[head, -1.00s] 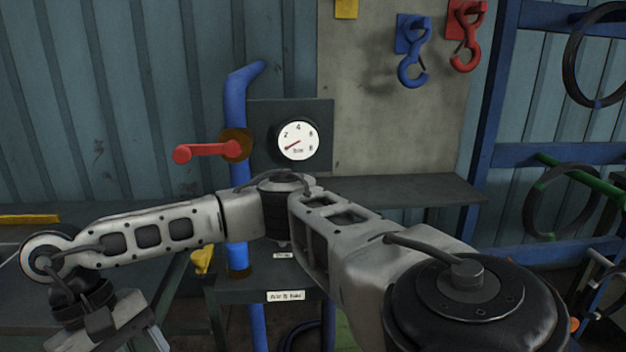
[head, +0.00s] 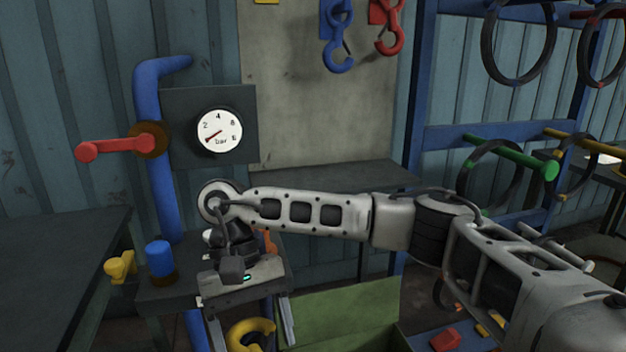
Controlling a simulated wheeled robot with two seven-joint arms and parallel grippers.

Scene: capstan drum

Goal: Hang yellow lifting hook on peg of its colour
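A curved yellow piece (head: 250,331), which looks like the yellow lifting hook, shows at the bottom edge, partly cut off. My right gripper (head: 246,332) points down there, its two fingers wide apart on either side of the yellow piece. I cannot tell whether the piece lies between the fingers or below them; neither finger visibly presses on it. A yellow plate (head: 266,2) is just visible at the top edge of the grey wall board; its peg is out of view. A blue hook (head: 338,50) and a red hook (head: 389,35) hang to its right. My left gripper is not in view.
A green box (head: 345,310) stands right of my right gripper. A blue pipe (head: 152,90) with a red lever (head: 115,147) and a gauge (head: 220,131) are behind. A blue rack (head: 425,90) with rings is at right. A dark bench (head: 60,260) is at left.

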